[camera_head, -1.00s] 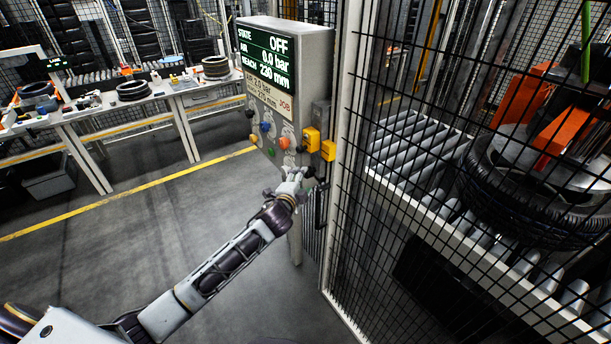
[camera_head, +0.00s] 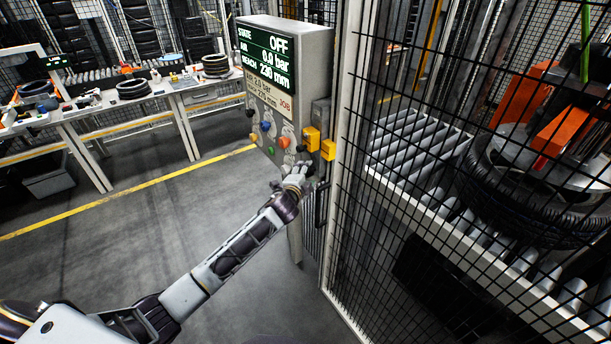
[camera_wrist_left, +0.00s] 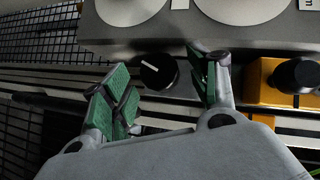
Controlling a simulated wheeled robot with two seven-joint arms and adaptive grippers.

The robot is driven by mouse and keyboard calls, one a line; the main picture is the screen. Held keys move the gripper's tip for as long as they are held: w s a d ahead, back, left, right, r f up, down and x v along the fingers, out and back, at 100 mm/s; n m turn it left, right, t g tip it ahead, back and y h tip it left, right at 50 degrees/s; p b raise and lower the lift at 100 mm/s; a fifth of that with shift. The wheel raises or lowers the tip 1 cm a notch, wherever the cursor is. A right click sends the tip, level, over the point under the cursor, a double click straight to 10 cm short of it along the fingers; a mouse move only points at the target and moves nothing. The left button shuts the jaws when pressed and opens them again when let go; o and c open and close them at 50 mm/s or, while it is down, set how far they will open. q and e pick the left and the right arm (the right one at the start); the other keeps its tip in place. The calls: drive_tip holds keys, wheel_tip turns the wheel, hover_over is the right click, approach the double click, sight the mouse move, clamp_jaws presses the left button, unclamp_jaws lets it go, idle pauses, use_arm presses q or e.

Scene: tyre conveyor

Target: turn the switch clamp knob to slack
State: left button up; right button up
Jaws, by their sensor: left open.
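My left gripper (camera_head: 294,180) is at the lower end of the grey control panel (camera_head: 312,60) in the head view. In the left wrist view the gripper (camera_wrist_left: 160,80) is open, its green-padded fingers on either side of a round black knob (camera_wrist_left: 158,72) with a white pointer line. The knob sits between the fingers and its contact with them cannot be told. The knob's label is not readable, so I cannot tell whether it is the clamp knob. The panel screen (camera_head: 265,58) reads OFF, 0.0 bar and 230 mm. My right gripper is not seen.
A yellow box (camera_wrist_left: 262,82) with a black knob is just right of the fingers. Blue (camera_head: 265,127) and orange (camera_head: 284,142) knobs are above the gripper. A mesh fence (camera_head: 440,170) stands right of the panel, with a tyre (camera_head: 530,205) on rollers behind it.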

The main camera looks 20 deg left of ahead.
use_arm(q)
drive_tip(key=c, duration=1)
drive_tip(key=shift+r+n+g+h, duration=0.1)
drive_tip(key=shift+n+g+h, duration=0.2)
drive_tip(key=shift+n+g, duration=0.1)
drive_tip(key=o, duration=1)
drive_tip(key=shift+s, duration=0.1)
drive_tip(key=v, duration=1.1)
drive_tip(key=shift+s+r, duration=0.15)
drive_tip(key=shift+s, duration=0.2)
